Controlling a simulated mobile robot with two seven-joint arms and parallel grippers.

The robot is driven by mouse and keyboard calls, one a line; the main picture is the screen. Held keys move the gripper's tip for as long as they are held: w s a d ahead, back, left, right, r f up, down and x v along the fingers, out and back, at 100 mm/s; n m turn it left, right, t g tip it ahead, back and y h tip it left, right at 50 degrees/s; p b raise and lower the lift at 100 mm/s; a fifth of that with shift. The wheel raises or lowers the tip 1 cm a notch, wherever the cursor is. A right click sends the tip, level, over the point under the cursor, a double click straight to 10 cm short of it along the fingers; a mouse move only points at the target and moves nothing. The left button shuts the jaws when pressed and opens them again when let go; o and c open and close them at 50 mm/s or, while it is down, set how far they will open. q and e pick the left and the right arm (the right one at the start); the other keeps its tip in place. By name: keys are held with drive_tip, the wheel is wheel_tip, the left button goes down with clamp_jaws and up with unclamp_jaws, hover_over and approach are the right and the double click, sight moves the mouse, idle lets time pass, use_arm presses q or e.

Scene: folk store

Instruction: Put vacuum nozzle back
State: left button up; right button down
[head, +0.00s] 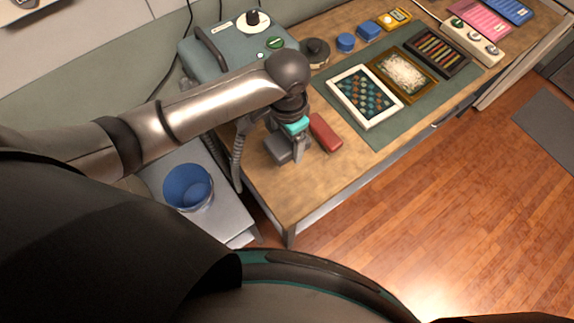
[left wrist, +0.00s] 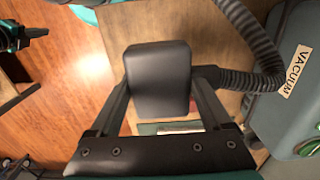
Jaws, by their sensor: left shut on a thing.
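My left gripper (head: 293,155) is over the near left end of the wooden workbench. It is shut on the vacuum nozzle (left wrist: 158,80), a dark grey block that sits between its two fingers in the left wrist view. In the head view the nozzle (head: 279,150) is partly hidden by the gripper. A ribbed grey hose (left wrist: 250,45) runs from beside the nozzle towards the vacuum unit. The teal-grey vacuum unit (head: 205,68) stands at the back left, with a VACUUM label in the left wrist view (left wrist: 296,70). A dark part, probably my right gripper (left wrist: 14,36), shows at the left wrist view's edge.
A red block (head: 325,132) lies close to the gripper's right. A white-framed tray (head: 397,110) and two other trays lie on a green mat. A blue bin (head: 188,188) stands on a lower grey surface at left. The bench's front edge (head: 345,195) borders open floor.

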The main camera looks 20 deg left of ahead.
use_arm(q)
drive_tip(key=b, duration=0.2)
hover_over(287, 172)
wheel_tip(287, 172, down, 8)
drive_tip(key=shift+w+f, duration=0.1)
drive_tip(key=shift+f, duration=0.15)
drive_tip(key=shift+f+b, duration=0.35)
drive_tip(key=shift+f, duration=1.85)
drive_tip(key=shift+f, duration=0.15)
drive_tip(key=o, duration=1.1)
wheel_tip(287, 172, up, 12)
drive_tip(key=p, duration=0.3)
drive_tip(key=shift+r, duration=0.2)
